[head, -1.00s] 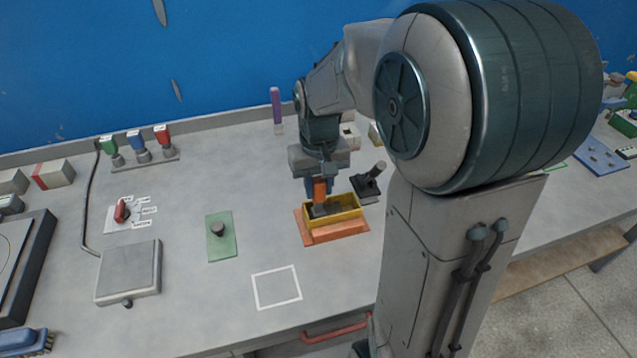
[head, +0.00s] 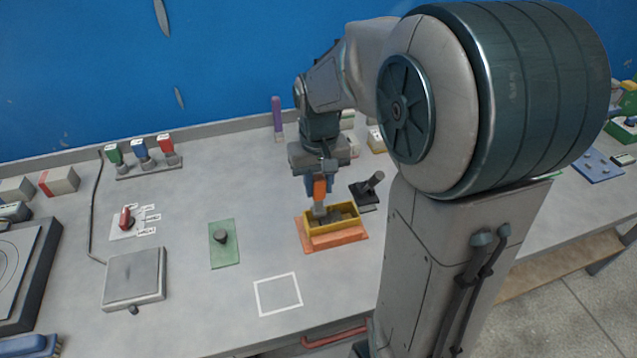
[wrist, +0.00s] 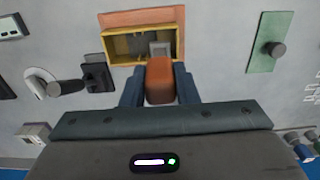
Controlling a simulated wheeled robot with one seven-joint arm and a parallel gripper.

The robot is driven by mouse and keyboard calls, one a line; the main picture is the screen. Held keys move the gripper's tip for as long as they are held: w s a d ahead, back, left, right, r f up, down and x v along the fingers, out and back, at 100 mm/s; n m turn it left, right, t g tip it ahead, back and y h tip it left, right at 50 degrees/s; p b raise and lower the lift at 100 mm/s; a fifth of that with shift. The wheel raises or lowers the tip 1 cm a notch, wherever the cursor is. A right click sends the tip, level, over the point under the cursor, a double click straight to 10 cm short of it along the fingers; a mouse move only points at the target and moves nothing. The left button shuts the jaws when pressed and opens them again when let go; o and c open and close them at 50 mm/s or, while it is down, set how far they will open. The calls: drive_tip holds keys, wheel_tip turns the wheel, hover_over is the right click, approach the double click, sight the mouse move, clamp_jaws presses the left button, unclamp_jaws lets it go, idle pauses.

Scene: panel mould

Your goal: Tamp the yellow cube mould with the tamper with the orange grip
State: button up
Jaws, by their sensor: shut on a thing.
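My gripper (head: 319,186) is shut on the orange grip (wrist: 159,80) of the tamper, which hangs upright. The tamper's grey metal foot (wrist: 160,48) is over the yellow cube mould (wrist: 116,46), near one end of it: the left end in the head view, the right in the wrist view. I cannot tell whether the foot touches the dark fill. The yellow mould (head: 334,228) is an open rectangular box on an orange base plate (head: 345,240). Part of its inside is hidden by the tamper.
A black tool with an upright handle (head: 373,183) stands just right of the mould. A green plate with a dark knob (head: 223,255) lies to the left. A white outlined square (head: 278,294) is bare in front, and a scale (head: 134,277) stands farther left.

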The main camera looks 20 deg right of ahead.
sight(319, 195)
drive_tip(key=shift+f+b, duration=1.4)
drive_tip(key=shift+f, duration=0.45)
drive_tip(key=shift+r+p, duration=1.5)
drive_tip(key=shift+r, duration=0.4)
drive_tip(key=shift+r+p, duration=2.65)
drive_tip(key=shift+r, duration=0.8)
